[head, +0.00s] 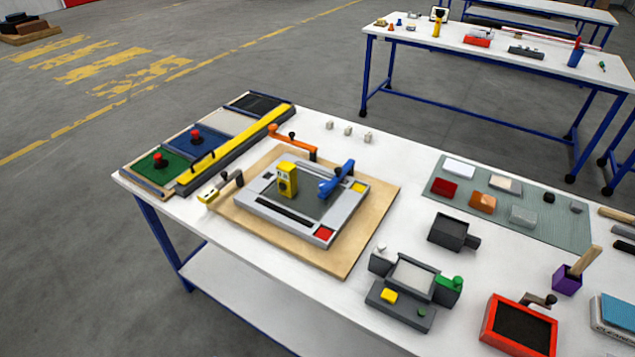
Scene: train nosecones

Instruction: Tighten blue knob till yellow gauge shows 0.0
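A yellow gauge (288,183) stands upright on a grey frame (262,207) that lies on a wooden board. Its dial is too small to read. Neither of my grippers is in view, and no arm is near the board.
An orange clamp (291,143) and a yellow clamp (221,188) sit at the board's edges. A long yellow bar (240,146) lies behind left. Small grey blocks (348,130) stand behind. A grey device (411,287) and a red-rimmed tray (487,336) stand at front right.

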